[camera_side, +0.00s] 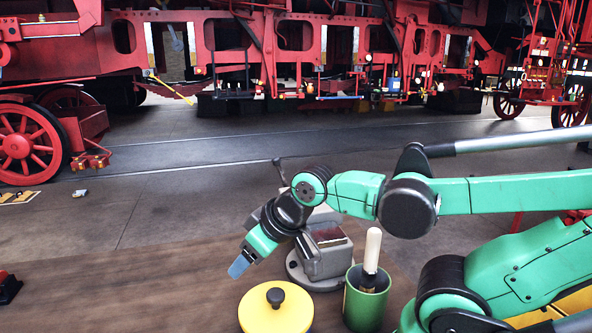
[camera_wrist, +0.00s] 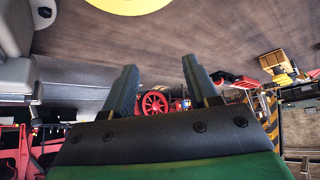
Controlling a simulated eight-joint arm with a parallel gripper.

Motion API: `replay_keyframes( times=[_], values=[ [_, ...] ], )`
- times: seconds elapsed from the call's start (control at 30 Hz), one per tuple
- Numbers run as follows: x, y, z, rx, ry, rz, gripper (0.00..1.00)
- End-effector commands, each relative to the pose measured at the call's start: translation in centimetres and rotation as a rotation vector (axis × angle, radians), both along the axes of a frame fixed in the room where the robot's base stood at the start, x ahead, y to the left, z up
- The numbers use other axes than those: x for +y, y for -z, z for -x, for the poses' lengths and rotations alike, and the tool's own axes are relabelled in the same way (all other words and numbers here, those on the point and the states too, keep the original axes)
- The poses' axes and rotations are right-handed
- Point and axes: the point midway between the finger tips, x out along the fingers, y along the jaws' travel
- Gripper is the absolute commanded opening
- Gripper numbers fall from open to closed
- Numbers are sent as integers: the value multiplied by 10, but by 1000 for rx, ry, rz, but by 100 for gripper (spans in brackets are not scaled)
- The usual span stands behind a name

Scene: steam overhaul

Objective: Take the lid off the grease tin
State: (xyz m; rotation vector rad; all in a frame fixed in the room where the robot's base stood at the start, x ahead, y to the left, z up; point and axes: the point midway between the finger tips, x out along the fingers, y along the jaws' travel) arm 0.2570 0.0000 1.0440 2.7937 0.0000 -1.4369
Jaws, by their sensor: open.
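The grease tin's yellow lid (camera_side: 262,312) has a dark round knob (camera_side: 275,297) on top and sits at the bottom edge of the side view, on the wooden bench. The tin's body under the lid is hardly visible. In the wrist view part of the yellow lid (camera_wrist: 125,5) shows at the top edge. My gripper (camera_side: 238,267) is above and to the left of the lid in the side view, pointing down and left, apart from it. In the wrist view its two fingers (camera_wrist: 158,90) are spread with nothing between them.
A green cup (camera_side: 366,308) holding a wooden-handled tool (camera_side: 371,250) stands to the right of the lid. A grey vise (camera_side: 327,255) is behind the lid. The bench (camera_side: 130,285) left of the lid is mostly clear. A red locomotive (camera_side: 230,45) stands in the background.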

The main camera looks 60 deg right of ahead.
Motion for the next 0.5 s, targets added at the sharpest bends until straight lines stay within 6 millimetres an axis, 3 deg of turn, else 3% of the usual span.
replay_keyframes(
  times=[0.03,0.1,0.13,0.5],
  values=[
    [0,0,0,0,0,0,53],
    [0,0,0,0,0,0,73],
    [0,0,0,0,0,0,75],
    [-4,3,2,30,-31,16,75]
  ],
)
